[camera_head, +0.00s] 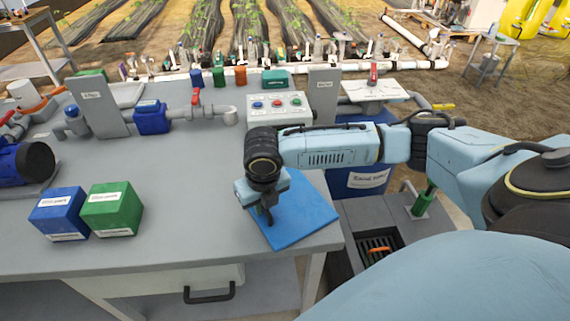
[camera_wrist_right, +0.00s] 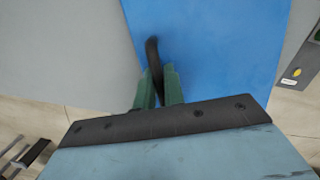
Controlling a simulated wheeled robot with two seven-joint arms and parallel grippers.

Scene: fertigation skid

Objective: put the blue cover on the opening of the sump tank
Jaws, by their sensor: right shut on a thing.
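The blue cover (camera_head: 300,219) is a flat square plate at the front right corner of the grey bench. Its black handle (camera_wrist_right: 154,65) stands up from the plate in the right wrist view. My right gripper (camera_head: 267,214) is shut on this handle, its green fingers (camera_wrist_right: 159,88) on either side. I cannot tell whether the plate touches the bench. A grey tank with a dark rectangular opening (camera_head: 379,247) stands low to the right of the bench, uncovered; it looks like the sump tank. My left gripper is out of view.
A blue labelled tub (camera_head: 345,184) stands behind the opening, and a green-handled valve (camera_head: 422,202) to its right. Blue (camera_head: 58,212) and green (camera_head: 110,209) boxes sit at the bench's left. A button box (camera_head: 276,107) is behind my gripper. The bench's front middle is clear.

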